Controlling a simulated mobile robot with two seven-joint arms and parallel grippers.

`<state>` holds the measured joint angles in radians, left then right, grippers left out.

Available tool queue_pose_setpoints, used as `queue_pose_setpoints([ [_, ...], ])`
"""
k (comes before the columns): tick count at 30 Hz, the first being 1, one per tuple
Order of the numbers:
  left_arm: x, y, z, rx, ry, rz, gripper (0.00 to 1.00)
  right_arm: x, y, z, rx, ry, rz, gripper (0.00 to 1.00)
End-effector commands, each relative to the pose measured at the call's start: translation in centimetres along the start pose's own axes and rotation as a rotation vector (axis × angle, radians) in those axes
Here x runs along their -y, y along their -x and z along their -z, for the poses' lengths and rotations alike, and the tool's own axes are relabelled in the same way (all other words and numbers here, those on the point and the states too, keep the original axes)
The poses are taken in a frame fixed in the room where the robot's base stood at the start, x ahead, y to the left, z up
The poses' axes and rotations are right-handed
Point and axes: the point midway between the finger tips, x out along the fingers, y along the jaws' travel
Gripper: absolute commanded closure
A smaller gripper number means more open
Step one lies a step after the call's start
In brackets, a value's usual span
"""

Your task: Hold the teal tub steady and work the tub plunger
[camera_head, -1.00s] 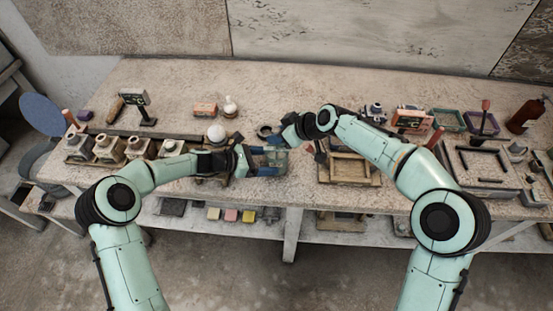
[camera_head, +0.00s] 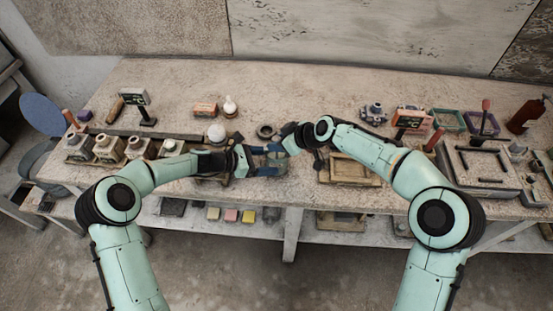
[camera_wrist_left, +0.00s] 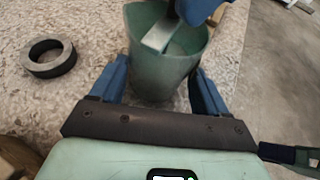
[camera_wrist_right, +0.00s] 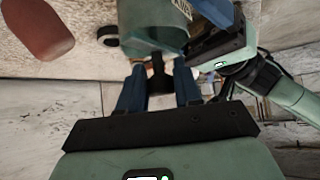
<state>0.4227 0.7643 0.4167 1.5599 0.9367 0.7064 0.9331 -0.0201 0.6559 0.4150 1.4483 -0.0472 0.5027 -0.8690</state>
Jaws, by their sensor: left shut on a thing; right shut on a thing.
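The teal tub (camera_head: 273,160) is near the front edge of the bench. It is an open cup in the left wrist view (camera_wrist_left: 163,72). My left gripper (camera_head: 266,161) is shut on the tub, one blue finger on each side of its wall. My right gripper (camera_wrist_right: 158,85) is shut on the dark handle of the tub plunger (camera_wrist_right: 158,78), at the tub's mouth. In the left wrist view a pale flat bar reaches into the tub beneath my right gripper's finger. The tub's bottom is hidden.
A dark ring (camera_head: 265,131) lies just behind the tub. Several pale block moulds (camera_head: 108,150) stand in a row to the left, with a white ball (camera_head: 217,133) near them. A wooden frame (camera_head: 347,170) lies to the right. The bench behind is mostly clear.

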Motion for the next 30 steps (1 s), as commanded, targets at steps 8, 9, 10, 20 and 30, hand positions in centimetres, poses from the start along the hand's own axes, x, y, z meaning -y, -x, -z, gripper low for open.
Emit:
queue_pose_setpoints([
  [8,0.12,-0.08,0.05,0.0,0.001,0.003,0.56,0.13,-0.07,-0.11,0.003,0.001,0.004,0.63],
  [9,0.12,-0.09,0.05,0.0,0.001,0.003,0.56,0.13,-0.06,-0.11,0.003,0.001,0.004,0.5],
  [10,0.11,-0.08,0.05,0.0,0.001,0.003,0.56,0.12,-0.06,-0.09,0.003,0.001,0.004,0.4],
  [20,0.1,-0.08,0.05,0.0,0.002,0.003,0.56,0.04,0.02,0.02,0.0,0.001,0.001,0.45],
  [30,0.09,-0.07,0.04,0.0,0.002,0.002,0.56,0.0,0.44,0.48,-0.001,0.002,-0.001,0.45],
])
